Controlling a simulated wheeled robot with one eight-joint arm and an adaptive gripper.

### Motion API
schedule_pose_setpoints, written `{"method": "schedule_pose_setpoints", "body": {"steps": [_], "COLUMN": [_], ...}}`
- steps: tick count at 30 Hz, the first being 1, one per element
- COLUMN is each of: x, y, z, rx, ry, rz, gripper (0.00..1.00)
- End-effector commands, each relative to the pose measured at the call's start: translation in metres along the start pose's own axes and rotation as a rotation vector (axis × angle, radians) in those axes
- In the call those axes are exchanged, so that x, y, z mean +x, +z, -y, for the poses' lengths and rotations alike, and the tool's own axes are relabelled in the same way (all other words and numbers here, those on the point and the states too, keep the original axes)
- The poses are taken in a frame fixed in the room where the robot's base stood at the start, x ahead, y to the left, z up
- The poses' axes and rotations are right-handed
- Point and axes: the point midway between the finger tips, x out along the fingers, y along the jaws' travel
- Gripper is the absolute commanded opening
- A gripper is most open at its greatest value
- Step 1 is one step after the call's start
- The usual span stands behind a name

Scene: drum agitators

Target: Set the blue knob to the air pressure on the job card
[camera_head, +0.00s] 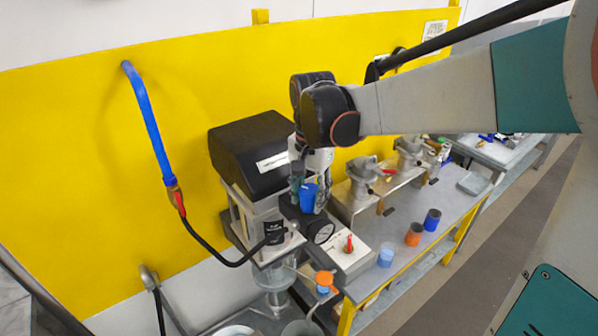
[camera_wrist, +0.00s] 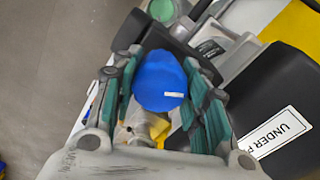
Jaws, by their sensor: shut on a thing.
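The blue knob (camera_wrist: 160,82) sits between the two teal-padded fingers of my gripper (camera_wrist: 163,95) in the wrist view, with a small white mark on its top. In the head view the blue knob (camera_head: 308,197) stands on top of the black regulator, and my gripper (camera_head: 309,184) reaches down over it, shut on it. The round pressure gauge (camera_head: 319,231) is on the regulator just below the knob; its reading is too small to tell. A white card (camera_head: 434,31) hangs on the yellow panel at the upper right; its text is not legible, and I cannot tell whether it is the job card.
A black box (camera_head: 252,150) with a white label stands left of the gripper. A red lever (camera_head: 349,243) is right of the gauge. Blue and orange cups (camera_head: 414,234) stand on the bench.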

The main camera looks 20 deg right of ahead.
Motion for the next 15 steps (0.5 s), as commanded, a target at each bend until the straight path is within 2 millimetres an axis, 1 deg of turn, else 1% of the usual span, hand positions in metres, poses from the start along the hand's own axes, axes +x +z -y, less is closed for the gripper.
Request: {"method": "schedule_pose_setpoints", "body": {"steps": [8,9,11,12,15], "x": [-0.0003,-0.0003,-0.0003,-0.0002,-0.0002], "y": [0.0004,0.0004,0.0004,0.0004,0.0004], "z": [-0.0002,-0.0002,-0.0002,-0.0002,-0.0003], "rx": [0.000,-0.001,-0.001,-0.001,-0.001], "ry": [-0.001,-0.001,-0.001,0.000,0.000], "rz": [0.000,0.000,0.000,0.000,0.000], "gripper": [0.16,0.45,0.58,0.63,0.63]}}
